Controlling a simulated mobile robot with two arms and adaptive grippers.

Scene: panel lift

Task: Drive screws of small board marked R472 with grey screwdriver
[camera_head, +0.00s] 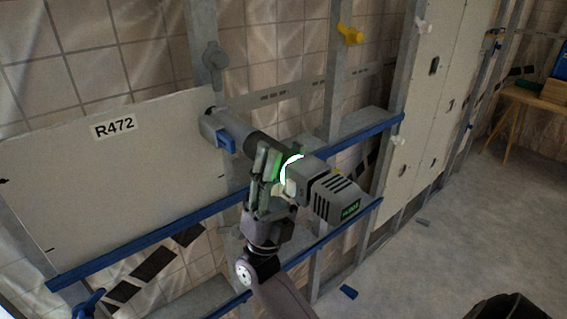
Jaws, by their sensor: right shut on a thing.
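The small board (110,180) is a light grey panel with the label R472 (114,128). It stands at the left against the metal frame, with its lower edge along a blue ledge (150,240). My right gripper (278,168) is shut on the grey screwdriver (333,190), a powered tool with a vented body and a green label. The tool's nose (222,130) points up and left to the board's upper right corner, at a metal stud. The nose hides that corner; whether the tip touches a screw cannot be told. My left gripper is not in view.
A yellow clamp (349,34) and a grey clamp (215,57) sit on studs above. Large panels (440,100) stand at the right. A wooden table (520,100) is at the far right. The floor (450,250) is mostly clear, with small pieces lying near the wall.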

